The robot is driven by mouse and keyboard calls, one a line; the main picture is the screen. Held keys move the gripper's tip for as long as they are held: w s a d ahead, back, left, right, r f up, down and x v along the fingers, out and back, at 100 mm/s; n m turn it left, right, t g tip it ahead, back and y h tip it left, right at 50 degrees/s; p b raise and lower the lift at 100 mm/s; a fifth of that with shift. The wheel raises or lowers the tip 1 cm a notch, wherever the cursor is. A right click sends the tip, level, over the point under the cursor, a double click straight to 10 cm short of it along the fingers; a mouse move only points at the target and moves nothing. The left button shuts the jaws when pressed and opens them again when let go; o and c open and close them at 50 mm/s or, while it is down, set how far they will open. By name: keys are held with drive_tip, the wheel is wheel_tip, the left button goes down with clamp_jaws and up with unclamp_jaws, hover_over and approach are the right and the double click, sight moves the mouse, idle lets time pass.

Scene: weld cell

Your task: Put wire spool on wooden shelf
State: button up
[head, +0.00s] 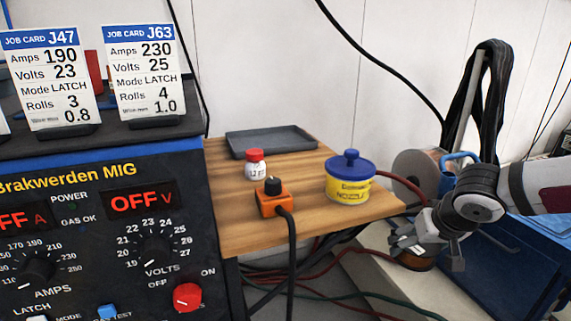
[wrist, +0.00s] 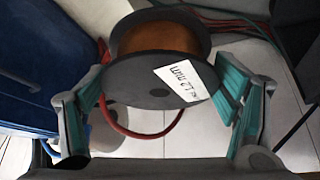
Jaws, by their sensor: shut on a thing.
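The wire spool (wrist: 160,70) has dark flanges, copper-coloured wire and a white label that reads upside down in the wrist view. My gripper (wrist: 165,100) is shut on it, with teal-padded fingers at both sides of the flange. In the head view my gripper (head: 428,250) is at the right, beyond the right edge of the wooden shelf (head: 305,218). The spool (head: 414,263) shows only partly there, below and behind the fingers. The shelf is to the left of my gripper, apart from it.
On the shelf are a grey tray (head: 270,142), a red-capped white bottle (head: 256,166), an orange box (head: 272,201) with a cable, and a yellow tub (head: 348,182) with a blue lid. The shelf's front right is bare. A welder (head: 90,230) stands left; cables hang below.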

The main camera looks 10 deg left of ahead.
drive_tip(key=r, duration=0.1)
drive_tip(key=w+r+m, duration=0.1)
drive_tip(key=r, duration=0.1)
drive_tip(key=r+m+h, duration=0.1)
drive_tip(key=shift+w+d+r, duration=0.15)
drive_tip(key=shift+d+r, duration=0.15)
drive_tip(key=shift+n, duration=0.3)
drive_tip(key=shift+s+a+f, duration=0.2)
drive_tip(key=shift+s+f, duration=0.1)
drive_tip(key=shift+f, duration=0.4)
drive_tip(key=shift+s+a+f, duration=0.25)
drive_tip(key=shift+f, duration=0.45)
drive_tip(key=shift+s+a+f, duration=0.2)
drive_tip(key=shift+s+f, duration=0.1)
drive_tip(key=shift+f, duration=0.4)
